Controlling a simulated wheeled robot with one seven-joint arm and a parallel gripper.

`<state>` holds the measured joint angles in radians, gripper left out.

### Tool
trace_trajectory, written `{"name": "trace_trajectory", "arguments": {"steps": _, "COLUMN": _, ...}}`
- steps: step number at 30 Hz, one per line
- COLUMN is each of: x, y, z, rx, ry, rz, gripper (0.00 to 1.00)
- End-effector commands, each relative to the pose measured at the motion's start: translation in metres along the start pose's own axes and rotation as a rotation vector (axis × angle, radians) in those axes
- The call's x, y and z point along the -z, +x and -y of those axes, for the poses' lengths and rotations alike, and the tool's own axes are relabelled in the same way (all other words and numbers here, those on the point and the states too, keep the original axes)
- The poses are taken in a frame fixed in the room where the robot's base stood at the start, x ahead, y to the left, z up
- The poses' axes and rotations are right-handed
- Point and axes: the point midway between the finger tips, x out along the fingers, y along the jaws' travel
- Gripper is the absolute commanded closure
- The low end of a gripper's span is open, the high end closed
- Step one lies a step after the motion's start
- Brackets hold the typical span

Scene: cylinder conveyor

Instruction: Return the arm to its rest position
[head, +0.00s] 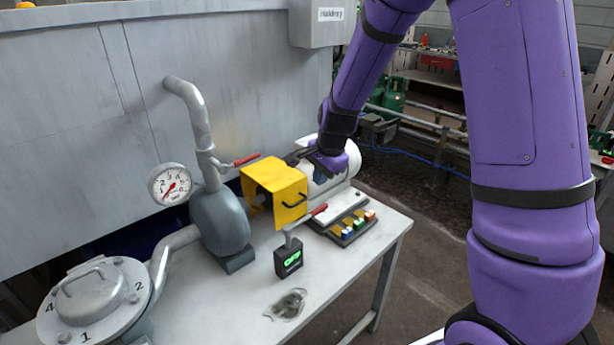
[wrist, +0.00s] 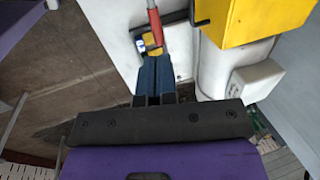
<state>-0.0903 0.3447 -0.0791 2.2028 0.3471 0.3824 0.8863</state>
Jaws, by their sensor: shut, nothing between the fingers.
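My gripper (wrist: 154,62) shows in the wrist view with its two blue fingers side by side and shut, nothing between them.
A tall grey wall stands behind. Open floor lies right of the table.

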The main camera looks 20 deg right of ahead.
Motion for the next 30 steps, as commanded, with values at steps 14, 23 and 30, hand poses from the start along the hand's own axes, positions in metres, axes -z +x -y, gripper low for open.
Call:
{"name": "trace_trajectory", "arguments": {"steps": 14, "x": -0.014, "y": -0.075, "z": -0.015, "rx": 0.047, "ry": -0.191, "rz": -0.004, "gripper": 1.0}}
{"name": "trace_trajectory", "arguments": {"steps": 23, "x": -0.036, "y": -0.167, "z": -0.056, "rx": 0.091, "ry": -0.491, "rz": -0.041, "gripper": 1.0}}
{"name": "trace_trajectory", "arguments": {"steps": 30, "x": -0.055, "y": -0.224, "z": -0.103, "rx": 0.105, "ry": -0.724, "rz": -0.096, "gripper": 1.0}}
